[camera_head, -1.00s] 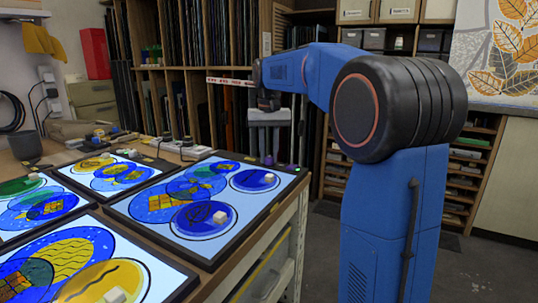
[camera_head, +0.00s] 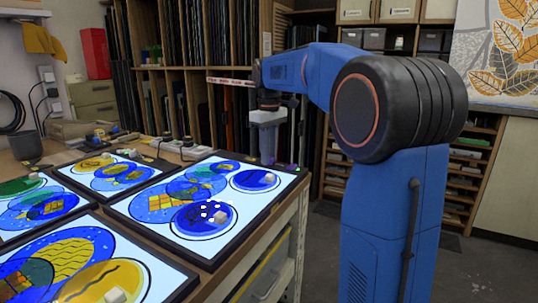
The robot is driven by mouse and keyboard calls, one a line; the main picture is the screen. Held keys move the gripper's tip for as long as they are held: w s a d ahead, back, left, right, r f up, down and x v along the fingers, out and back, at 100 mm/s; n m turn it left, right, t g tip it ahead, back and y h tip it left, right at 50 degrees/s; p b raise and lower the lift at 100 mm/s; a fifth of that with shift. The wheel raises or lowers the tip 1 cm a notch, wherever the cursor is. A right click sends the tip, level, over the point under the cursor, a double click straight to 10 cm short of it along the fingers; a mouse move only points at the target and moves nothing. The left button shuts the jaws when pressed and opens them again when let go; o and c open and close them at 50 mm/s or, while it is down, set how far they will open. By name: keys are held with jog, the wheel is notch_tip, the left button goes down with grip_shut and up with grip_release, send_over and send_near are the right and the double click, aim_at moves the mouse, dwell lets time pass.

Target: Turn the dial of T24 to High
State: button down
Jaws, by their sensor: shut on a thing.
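My gripper (camera_head: 268,155) points down at the back right corner of the nearest right-hand light panel (camera_head: 150,236). Its fingers are shut on a small dial at that corner, which the fingers mostly hide. The panel has a dark frame and a lit face with blue and yellow round glass designs.
More lit panels lie to the left, one at the front (camera_head: 60,265). Small white blocks (camera_head: 221,216) sit on the glass designs. Small devices (camera_head: 187,149) line the bench's back. Shelves of glass sheets stand behind; the floor at right is clear.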

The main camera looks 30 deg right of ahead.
jog(key=shift+n, duration=0.4)
jog(key=c, duration=1.5)
grip_release()
notch_tip(320, 180, up, 17)
jog(key=shift+r, duration=0.2)
